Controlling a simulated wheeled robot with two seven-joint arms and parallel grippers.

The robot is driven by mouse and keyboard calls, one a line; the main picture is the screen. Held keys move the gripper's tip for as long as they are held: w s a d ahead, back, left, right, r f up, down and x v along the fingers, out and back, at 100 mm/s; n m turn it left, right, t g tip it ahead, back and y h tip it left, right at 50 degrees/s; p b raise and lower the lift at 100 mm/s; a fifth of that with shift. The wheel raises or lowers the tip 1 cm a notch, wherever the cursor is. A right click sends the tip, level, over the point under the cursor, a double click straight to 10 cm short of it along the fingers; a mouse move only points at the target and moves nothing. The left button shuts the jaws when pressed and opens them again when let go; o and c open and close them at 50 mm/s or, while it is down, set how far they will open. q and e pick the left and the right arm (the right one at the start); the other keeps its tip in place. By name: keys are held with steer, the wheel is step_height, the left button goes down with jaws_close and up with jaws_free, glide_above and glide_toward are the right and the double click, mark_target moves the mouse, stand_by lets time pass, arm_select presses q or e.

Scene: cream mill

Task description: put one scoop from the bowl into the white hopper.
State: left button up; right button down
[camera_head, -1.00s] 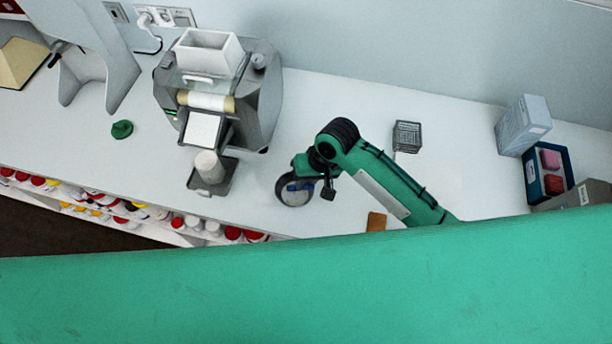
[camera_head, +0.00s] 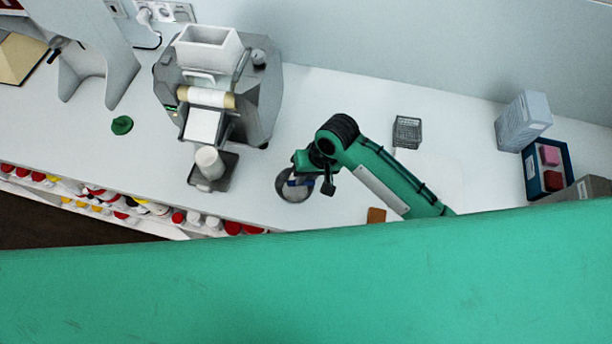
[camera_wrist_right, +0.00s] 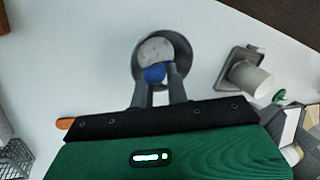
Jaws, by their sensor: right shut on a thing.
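The white hopper (camera_head: 209,48) sits on top of the grey mill (camera_head: 262,85) at the back left of the counter. The grey bowl (camera_head: 283,191) stands right of the mill, partly hidden by my right gripper (camera_head: 299,184). In the right wrist view the bowl (camera_wrist_right: 137,52) is just beyond the fingertips. My right gripper (camera_wrist_right: 161,82) is shut on a blue thing (camera_wrist_right: 155,73), probably the scoop's handle, over the bowl. Pale material (camera_wrist_right: 156,50) shows inside the bowl; the scoop's head cannot be told from it. My left gripper is not in view.
A green object (camera_head: 122,125), a wire basket (camera_head: 407,132), a brown block (camera_head: 376,218) and a blue tray (camera_head: 533,187) lie on the counter.

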steer(key=shift+r, duration=3.2)
steer(key=shift+f, duration=0.1)
